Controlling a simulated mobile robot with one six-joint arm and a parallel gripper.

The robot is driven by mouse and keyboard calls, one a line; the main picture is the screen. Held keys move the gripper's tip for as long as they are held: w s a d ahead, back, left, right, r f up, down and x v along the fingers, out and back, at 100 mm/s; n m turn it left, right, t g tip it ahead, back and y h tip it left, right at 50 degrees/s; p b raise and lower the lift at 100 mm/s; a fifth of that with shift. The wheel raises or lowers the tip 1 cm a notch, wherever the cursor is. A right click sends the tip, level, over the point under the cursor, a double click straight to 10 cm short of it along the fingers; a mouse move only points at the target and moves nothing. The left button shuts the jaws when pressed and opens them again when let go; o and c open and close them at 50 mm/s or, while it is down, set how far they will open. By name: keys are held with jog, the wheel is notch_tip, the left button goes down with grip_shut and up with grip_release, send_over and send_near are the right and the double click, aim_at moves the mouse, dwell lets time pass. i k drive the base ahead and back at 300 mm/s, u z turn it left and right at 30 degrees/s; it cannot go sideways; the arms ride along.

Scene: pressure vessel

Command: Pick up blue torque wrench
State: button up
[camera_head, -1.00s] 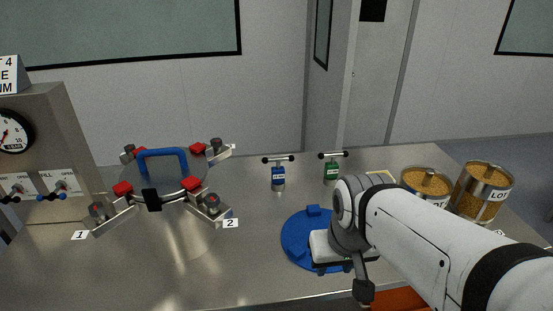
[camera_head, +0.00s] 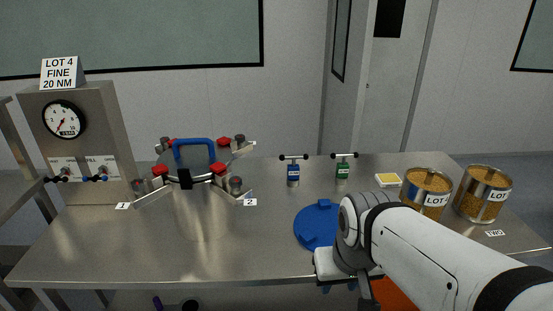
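The blue torque wrench (camera_head: 293,174) stands upright at the back middle of the table, with a blue body and a black T-handle on top. A similar green wrench (camera_head: 343,171) stands just to its right. My gripper (camera_head: 338,287) is at the table's front edge, nearer the camera and lower right of the blue wrench, well apart from it. My own arm and wrist hide much of the gripper, and its fingers are too small and dark to tell whether they are open.
A blue disc (camera_head: 312,227) lies behind my gripper, partly hidden. The clamped vessel (camera_head: 196,190) stands left of the wrenches. A gauge panel (camera_head: 95,150) with a LOT 4 sign (camera_head: 62,73) is at far left. Two LOT canisters (camera_head: 427,190) and (camera_head: 484,194) stand right.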

aim_at(293, 169)
jog(key=i, duration=0.9)
jog(key=z, duration=0.05)
